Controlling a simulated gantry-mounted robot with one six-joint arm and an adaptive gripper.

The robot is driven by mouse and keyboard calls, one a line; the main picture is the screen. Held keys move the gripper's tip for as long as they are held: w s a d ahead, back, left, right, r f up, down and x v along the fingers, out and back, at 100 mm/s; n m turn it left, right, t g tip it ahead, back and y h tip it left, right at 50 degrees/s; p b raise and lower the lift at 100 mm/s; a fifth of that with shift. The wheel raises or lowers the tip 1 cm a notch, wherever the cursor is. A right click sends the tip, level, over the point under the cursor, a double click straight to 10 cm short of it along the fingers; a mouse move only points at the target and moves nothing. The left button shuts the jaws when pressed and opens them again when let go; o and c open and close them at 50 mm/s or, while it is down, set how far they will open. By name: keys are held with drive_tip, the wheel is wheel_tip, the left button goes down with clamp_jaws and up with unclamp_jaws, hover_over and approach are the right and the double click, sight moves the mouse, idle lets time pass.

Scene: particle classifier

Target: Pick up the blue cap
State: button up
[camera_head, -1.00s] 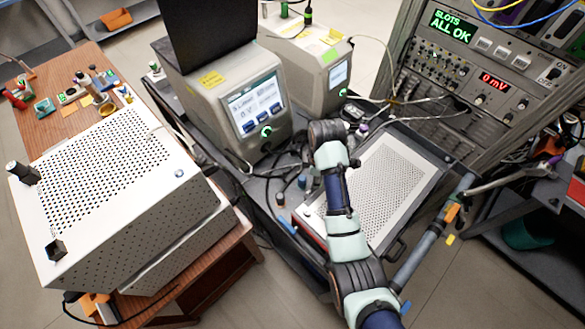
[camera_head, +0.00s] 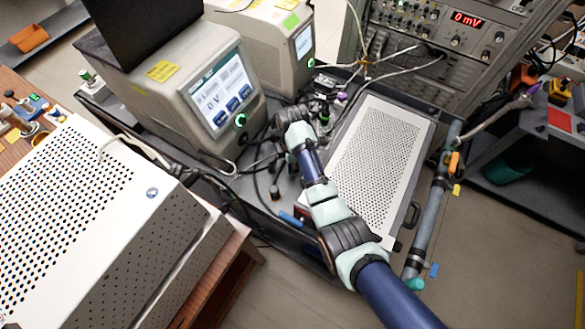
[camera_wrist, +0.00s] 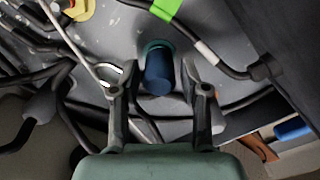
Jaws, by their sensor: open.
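In the wrist view a dark blue cap (camera_wrist: 159,74) stands on the grey surface, with a teal ring around its far end. My gripper (camera_wrist: 157,86) is open, with one finger on each side of the cap and a gap at each side. No grip on the cap shows. In the head view the end of my arm reaches down beside the screen instrument, and my fingers and the cap cannot be made out clearly there.
Black cables (camera_wrist: 70,105) run close around the cap in the wrist view. The screen instrument (camera_head: 213,95) stands left of my arm, and a perforated metal panel (camera_head: 378,160) lies to its right. A large perforated white box (camera_head: 75,215) stands at the left.

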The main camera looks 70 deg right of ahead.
drive_tip(key=shift+f, duration=0.8)
drive_tip(key=c, duration=0.7)
wheel_tip(320, 180, up, 20)
drive_tip(key=p, duration=1.1)
drive_tip(key=shift+w+r, duration=0.1)
